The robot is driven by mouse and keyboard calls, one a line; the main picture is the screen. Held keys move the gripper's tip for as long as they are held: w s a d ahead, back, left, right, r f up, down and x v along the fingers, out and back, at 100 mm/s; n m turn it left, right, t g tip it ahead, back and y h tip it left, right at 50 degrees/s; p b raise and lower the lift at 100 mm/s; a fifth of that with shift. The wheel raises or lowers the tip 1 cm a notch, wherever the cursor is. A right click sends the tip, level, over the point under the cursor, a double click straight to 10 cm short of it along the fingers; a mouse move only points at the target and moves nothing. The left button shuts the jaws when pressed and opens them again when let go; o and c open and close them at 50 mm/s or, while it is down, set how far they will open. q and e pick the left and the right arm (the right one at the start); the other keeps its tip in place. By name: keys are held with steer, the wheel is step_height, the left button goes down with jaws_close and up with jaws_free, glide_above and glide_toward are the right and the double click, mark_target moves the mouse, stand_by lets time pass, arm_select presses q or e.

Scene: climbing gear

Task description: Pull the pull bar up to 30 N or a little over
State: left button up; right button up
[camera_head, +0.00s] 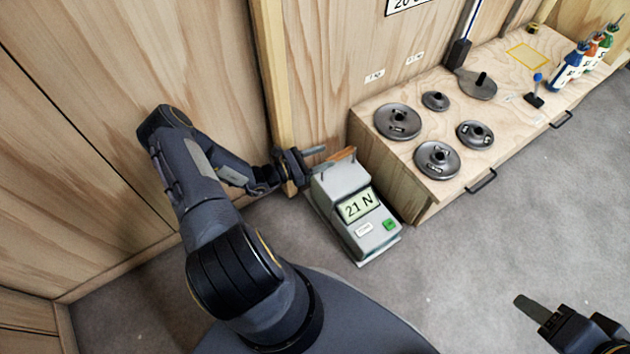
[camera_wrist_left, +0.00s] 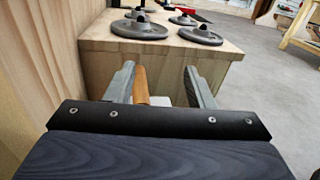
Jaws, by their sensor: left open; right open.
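The grey force gauge box (camera_head: 340,184) stands on the floor beside the wooden bench, and its display (camera_head: 358,205) reads 21 N. The orange-brown pull bar (camera_head: 343,155) is at the box's far edge, partly hidden. My left gripper (camera_head: 318,162) is open beside the top of the box. In the left wrist view, the bar (camera_wrist_left: 141,84) shows between the open fingers (camera_wrist_left: 160,82), nearer the left finger; I cannot tell whether they touch. My right gripper (camera_head: 568,315) is open and empty at the bottom right, partly cut off.
The low wooden bench (camera_head: 440,206) carries several round grey weights (camera_head: 437,160), bottles (camera_head: 568,68) and a small blue-topped tool (camera_head: 536,92). A wooden wall and post (camera_head: 272,75) stand close behind my left arm. The grey floor (camera_head: 480,265) on the right is clear.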

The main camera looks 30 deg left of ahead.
mark_target(335, 158)
arm_select(q)
step_height(335, 158, down, 7)
steer(key=a+n+t+y+b, duration=0.1)
steer(key=a+n+t+y, duration=0.1)
steer(key=n+y, duration=0.15)
steer(key=shift+h, duration=0.45)
steer(key=b+x, duration=0.1)
steer(key=x, duration=0.2)
steer(key=b+x, duration=0.1)
steer(key=x, duration=0.2)
steer(key=shift+s+d, duration=0.2)
steer(key=shift+d, duration=0.2)
steer(key=shift+w+d+r, duration=0.15)
steer(key=shift+w+d, duration=0.1)
steer(key=shift+w, duration=0.4)
arm_select(e)
steer(key=shift+f, duration=2.35)
arm_select(q)
jaws_close()
